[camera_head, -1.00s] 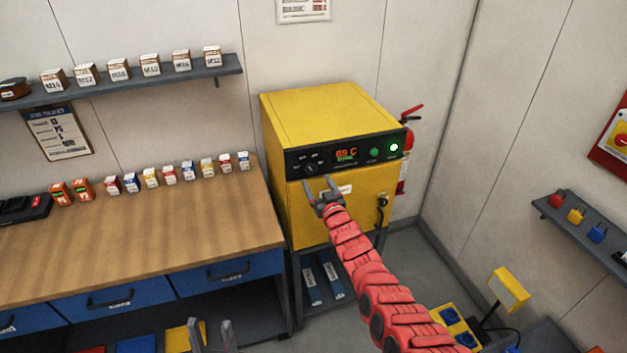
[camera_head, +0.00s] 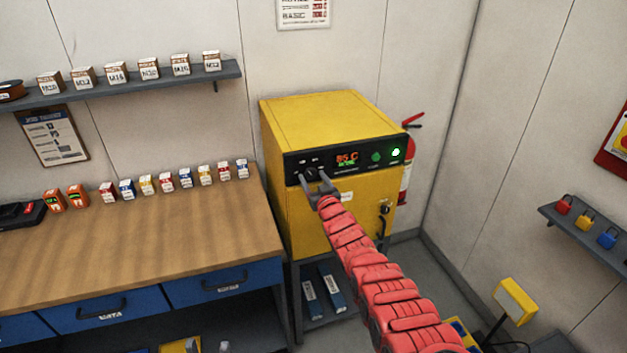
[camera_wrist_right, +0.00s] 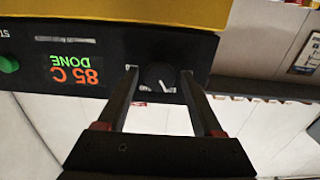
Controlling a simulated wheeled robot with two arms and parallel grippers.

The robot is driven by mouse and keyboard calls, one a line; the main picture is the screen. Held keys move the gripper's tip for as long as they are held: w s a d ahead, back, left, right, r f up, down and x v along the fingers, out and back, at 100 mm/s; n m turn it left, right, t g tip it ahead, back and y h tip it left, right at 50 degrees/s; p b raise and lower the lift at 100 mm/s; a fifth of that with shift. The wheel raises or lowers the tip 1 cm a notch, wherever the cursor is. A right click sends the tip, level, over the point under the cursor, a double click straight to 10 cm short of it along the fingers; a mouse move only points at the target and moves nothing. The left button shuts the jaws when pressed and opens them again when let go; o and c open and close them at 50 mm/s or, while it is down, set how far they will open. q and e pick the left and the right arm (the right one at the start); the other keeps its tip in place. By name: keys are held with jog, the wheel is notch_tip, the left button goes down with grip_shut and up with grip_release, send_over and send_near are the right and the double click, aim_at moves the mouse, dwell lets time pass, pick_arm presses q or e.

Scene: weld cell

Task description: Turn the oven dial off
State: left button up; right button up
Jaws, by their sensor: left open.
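The yellow oven (camera_head: 330,115) stands at the back with a black control panel; its display reads 85 C, and the right wrist view shows DONE below that. The round black dial (camera_wrist_right: 160,77) with a white pointer mark is near the panel's left end in the head view. My right gripper (camera_head: 314,181) is open, with one finger on each side of the dial; in the right wrist view a gap shows between dial and fingers. The dial is partly hidden in the head view. My left gripper (camera_head: 210,347) is open and empty, only its fingertips showing at the bottom edge.
A green button (camera_head: 376,157) and a lit green lamp (camera_head: 396,152) sit right of the display. A wooden bench (camera_head: 150,235) with small boxes along its back is left of the oven. A fire extinguisher (camera_head: 407,160) hangs behind the oven's right side.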

grip_shut()
jog(key=n+b, duration=0.1)
jog(key=n, duration=0.3)
jog(key=shift+r+n, duration=0.1)
jog(key=shift+n, duration=1.1)
jog(key=n+b, duration=0.1)
jog(key=n, duration=0.4)
jog(key=shift+d, duration=0.1)
jog(key=shift+n, duration=0.4)
jog(key=shift+o, duration=1.2)
grip_release()
